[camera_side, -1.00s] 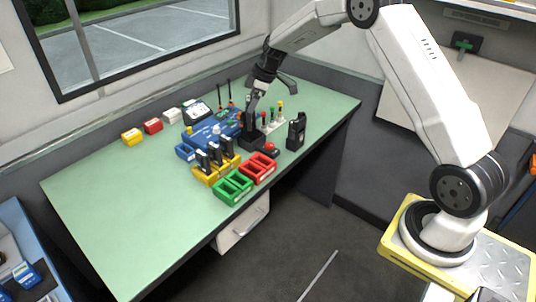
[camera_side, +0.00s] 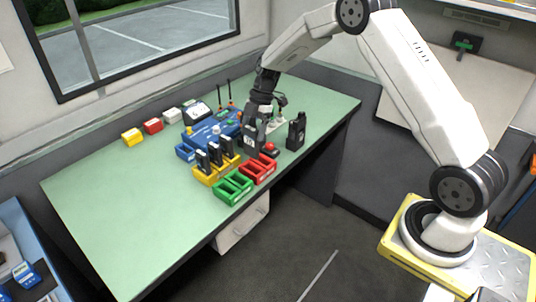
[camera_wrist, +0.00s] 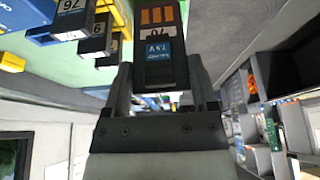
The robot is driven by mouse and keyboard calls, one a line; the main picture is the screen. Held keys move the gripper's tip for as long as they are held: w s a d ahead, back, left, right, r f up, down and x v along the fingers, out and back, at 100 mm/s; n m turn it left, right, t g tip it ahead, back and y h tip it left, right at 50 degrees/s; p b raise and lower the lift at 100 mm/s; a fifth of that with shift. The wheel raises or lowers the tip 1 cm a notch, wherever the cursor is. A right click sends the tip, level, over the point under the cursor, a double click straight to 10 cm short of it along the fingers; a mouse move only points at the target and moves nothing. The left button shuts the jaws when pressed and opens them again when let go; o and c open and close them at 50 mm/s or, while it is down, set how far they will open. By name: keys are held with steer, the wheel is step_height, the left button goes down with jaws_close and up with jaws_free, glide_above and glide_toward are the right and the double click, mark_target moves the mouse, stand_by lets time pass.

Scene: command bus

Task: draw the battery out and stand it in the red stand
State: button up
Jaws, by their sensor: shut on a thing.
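My gripper (camera_side: 260,112) is shut on a black battery (camera_side: 250,139), which hangs roughly upright behind the red stand in the side view. In the wrist view the battery (camera_wrist: 164,48) sits between my two fingers (camera_wrist: 162,82), with a blue-and-white label and orange marks toward me. The red stand (camera_side: 264,172) lies at the table's front edge, its slots empty, with the battery apart from it. Whether the battery's lower end is fully clear of what is behind and below it I cannot tell.
A yellow stand (camera_side: 206,179) with several black batteries is left of the red stand. An empty green stand (camera_side: 233,189) is in front. A black radio (camera_side: 296,131) and a red-topped item (camera_side: 270,149) stand to the right. The table's left part (camera_side: 110,200) is clear.

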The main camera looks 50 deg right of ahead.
mark_target(254, 141)
steer(key=shift+f, duration=0.15)
steer(key=shift+f, duration=2)
steer(key=shift+f, duration=2.1)
stand_by(0.8)
steer(key=o, duration=1.2)
steer(key=shift+r, duration=0.1)
steer(key=shift+r, duration=3.45)
